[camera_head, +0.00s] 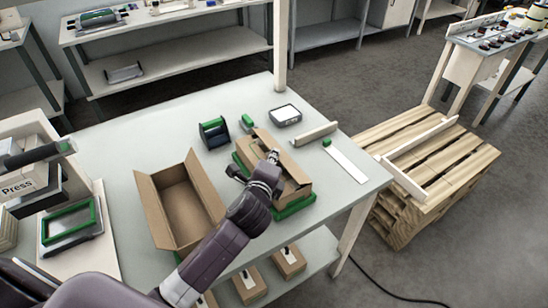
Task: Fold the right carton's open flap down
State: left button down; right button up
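The right carton (297,192) is a brown cardboard box on a green base (296,209), near the middle of the table. A brown flap or panel (284,151) shows along its far side, but my arm hides much of the box, so I cannot tell exactly how its flaps stand. My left gripper (273,156) is over this carton, close to that flap. Its fingers are too small to tell open from shut, or whether they touch the cardboard. My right gripper is not in view.
A larger open carton (178,203) stands to the left with its flaps spread. A dark tape dispenser (213,133), a small scale-like device (286,116), a beige bar (315,133) and a white strip (346,164) lie on the table (120,178). A wooden pallet (436,165) stands right.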

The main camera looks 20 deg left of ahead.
pick_arm(q)
jog(key=c, duration=2.5)
grip_release()
